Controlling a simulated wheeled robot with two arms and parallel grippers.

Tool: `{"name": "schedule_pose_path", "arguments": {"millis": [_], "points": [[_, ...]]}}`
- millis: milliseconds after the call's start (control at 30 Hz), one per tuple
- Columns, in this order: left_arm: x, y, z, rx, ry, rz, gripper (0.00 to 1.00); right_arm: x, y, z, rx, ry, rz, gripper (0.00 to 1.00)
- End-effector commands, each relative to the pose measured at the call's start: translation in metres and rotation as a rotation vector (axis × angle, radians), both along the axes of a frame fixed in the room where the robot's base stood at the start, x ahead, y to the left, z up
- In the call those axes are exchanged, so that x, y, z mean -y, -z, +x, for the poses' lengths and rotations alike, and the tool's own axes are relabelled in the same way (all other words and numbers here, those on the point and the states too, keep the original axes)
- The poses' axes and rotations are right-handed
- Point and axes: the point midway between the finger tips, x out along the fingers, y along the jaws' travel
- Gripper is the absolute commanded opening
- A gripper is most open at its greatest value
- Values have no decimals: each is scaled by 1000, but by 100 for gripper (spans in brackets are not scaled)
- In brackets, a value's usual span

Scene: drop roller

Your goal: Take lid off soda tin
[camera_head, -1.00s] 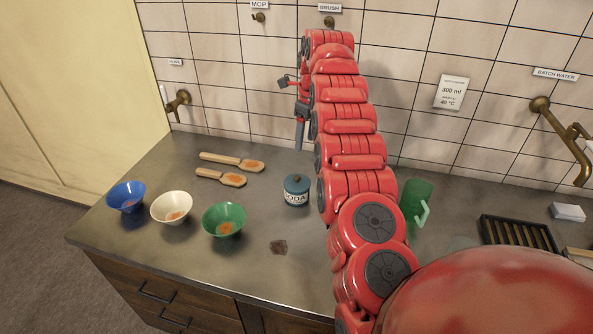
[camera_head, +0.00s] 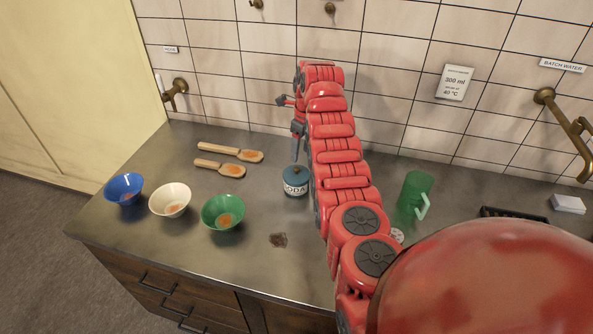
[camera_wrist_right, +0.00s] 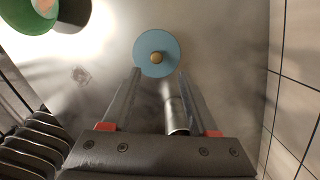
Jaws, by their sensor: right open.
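The soda tin (camera_head: 295,187) is a small blue tin with a pale label and a blue lid. It stands upright on the counter, partly hidden by my right arm. In the right wrist view the round lid (camera_wrist_right: 145,44) shows from above, with a brass-coloured knob (camera_wrist_right: 156,57) at its middle. My right gripper (camera_head: 296,155) points down just above the tin. It also shows in the right wrist view (camera_wrist_right: 160,78), open and empty, with its fingertips on either side of the lid's near edge. My left gripper is not in view.
Blue (camera_head: 124,184), cream (camera_head: 166,203) and green (camera_head: 217,222) bowls stand left of the tin. Two wooden scoops (camera_head: 211,147) lie behind them. A dark patch (camera_head: 278,240) is in front of the tin. A green mug (camera_head: 413,195) stands right of my arm. The tiled wall is behind.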

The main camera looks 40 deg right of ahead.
Motion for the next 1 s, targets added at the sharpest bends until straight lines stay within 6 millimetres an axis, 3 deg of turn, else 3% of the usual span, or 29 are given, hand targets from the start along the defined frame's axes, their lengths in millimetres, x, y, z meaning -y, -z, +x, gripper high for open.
{"name": "schedule_pose_path", "arguments": {"millis": [233, 400, 467, 700, 1000], "points": [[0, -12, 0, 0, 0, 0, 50, -2, 17, 2, 0, -1, 0, 60], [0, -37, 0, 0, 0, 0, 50, -10, 42, 3, -8, 0, 6, 60], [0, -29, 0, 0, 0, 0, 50, -9, 50, 6, -3, 0, 3, 60], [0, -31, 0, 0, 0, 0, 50, -9, 64, 8, 0, -1, 1, 60], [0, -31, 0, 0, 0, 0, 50, -9, 66, 8, 0, -1, 0, 60]]}}
